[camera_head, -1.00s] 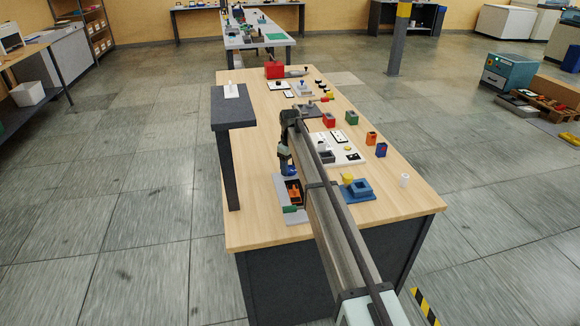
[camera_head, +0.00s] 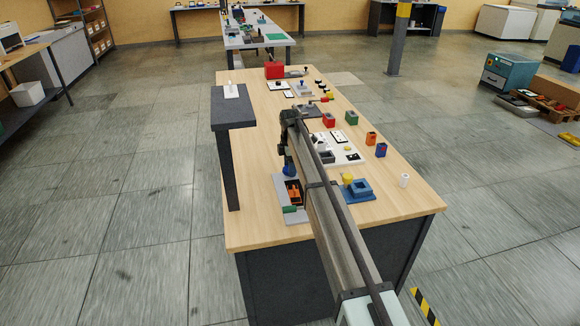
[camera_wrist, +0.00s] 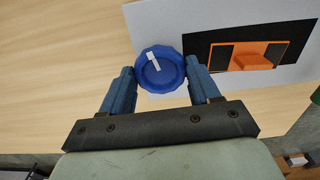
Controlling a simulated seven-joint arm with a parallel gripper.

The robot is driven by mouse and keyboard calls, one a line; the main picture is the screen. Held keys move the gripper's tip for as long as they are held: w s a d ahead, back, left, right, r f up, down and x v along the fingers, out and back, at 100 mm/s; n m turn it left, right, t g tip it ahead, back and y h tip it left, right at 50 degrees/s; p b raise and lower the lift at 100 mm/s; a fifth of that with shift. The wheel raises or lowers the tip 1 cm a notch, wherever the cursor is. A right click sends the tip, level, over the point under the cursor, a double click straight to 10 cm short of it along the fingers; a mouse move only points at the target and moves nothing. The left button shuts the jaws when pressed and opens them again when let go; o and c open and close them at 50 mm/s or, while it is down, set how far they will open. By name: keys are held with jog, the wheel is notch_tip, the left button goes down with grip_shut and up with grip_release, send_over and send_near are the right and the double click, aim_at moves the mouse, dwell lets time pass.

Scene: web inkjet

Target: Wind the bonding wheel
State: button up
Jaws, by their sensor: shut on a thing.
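The bonding wheel looks to be the round blue knob (camera_wrist: 160,70) with a ridged rim and a white pointer mark, seen in the wrist view. The mark runs up and slightly left from the knob's middle. My gripper (camera_wrist: 161,77) has its two blue fingers on either side of the knob, shut on it. In the head view my gripper (camera_head: 289,168) is over the grey-white board (camera_head: 291,215) at the table's left side; the arm partly hides this area. An orange part (camera_wrist: 250,57) on a black patch sits right of the knob on the same board.
A dark raised stand (camera_head: 232,108) rises at the left table edge. A blue block on a plate (camera_head: 360,189) and a white cylinder (camera_head: 404,180) are right of my arm. Bare wood (camera_head: 247,205) lies left of the board.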

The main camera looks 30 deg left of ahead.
jog(key=n, duration=0.4)
jog(key=shift+n, duration=0.3)
jog(key=n, duration=0.3)
jog(key=shift+n, duration=0.3)
jog(key=n, duration=0.3)
jog(key=shift+n, duration=2.1)
jog(key=shift+a, duration=0.1)
jog(key=o, duration=1.1)
jog(key=shift+c, duration=0.2)
notch_tip(320, 180, up, 14)
